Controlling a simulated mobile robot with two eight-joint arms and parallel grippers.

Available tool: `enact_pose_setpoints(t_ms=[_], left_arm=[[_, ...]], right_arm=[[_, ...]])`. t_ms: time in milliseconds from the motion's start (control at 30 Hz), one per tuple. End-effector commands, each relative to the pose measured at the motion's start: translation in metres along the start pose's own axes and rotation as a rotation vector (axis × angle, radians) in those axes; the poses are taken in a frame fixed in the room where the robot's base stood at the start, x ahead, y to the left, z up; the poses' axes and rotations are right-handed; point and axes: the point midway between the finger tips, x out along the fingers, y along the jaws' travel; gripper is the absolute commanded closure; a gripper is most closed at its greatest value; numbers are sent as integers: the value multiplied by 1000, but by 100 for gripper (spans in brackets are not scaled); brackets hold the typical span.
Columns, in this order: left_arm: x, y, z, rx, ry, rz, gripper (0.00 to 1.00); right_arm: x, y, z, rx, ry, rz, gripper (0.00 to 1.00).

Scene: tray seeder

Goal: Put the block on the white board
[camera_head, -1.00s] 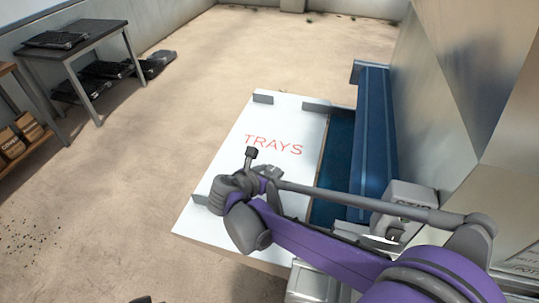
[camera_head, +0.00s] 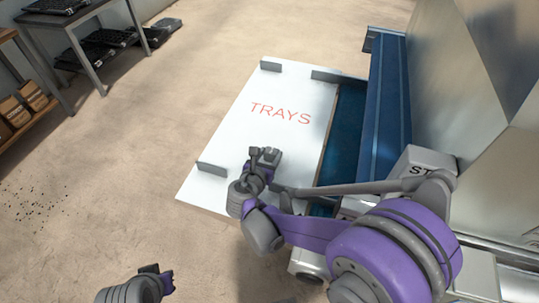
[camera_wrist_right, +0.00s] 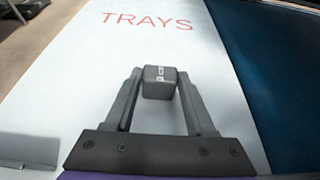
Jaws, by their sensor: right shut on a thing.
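The white board (camera_head: 243,123), marked TRAYS in red, lies beside a blue channel. It also fills much of the right wrist view (camera_wrist_right: 75,95). My right gripper (camera_head: 264,157) is over the near part of the board. In the right wrist view its two fingers are shut on a small dark grey block (camera_wrist_right: 159,88) with a pale mark on one face. I cannot tell whether the block touches the board. My left gripper (camera_head: 158,280) shows partly at the bottom left, away from the board; its opening is unclear.
Grey stops (camera_head: 211,168) stand at the board's edges. A blue machine part (camera_head: 387,110) and metal panels rise on the right. A table with black trays (camera_head: 58,6) and a shelf with brown packets (camera_head: 32,95) stand at the left. The board's middle is bare.

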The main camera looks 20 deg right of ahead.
Motion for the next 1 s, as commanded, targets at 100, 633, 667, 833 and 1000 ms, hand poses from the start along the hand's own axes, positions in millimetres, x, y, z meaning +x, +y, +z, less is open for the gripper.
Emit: enact_pose_setpoints(t_ms=[100, 633, 667, 833, 1000], left_arm=[[0, 0, 0, 0, 0, 0, 100], [1, 0, 1, 0, 0, 0, 100], [1, 0, 1, 0, 0, 0, 100], [-1, 0, -1, 0, 0, 0, 100], [-2, 0, -1, 0, 1, 0, 100]], right_arm=[[0, 0, 1, 0, 0, 0, 100], [0, 0, -1, 0, 0, -1, 15], [0, 0, -1, 0, 0, -1, 15], [-4, 0, 1, 0, 0, 1, 15], [-32, 0, 1, -1, 0, 3, 15]])
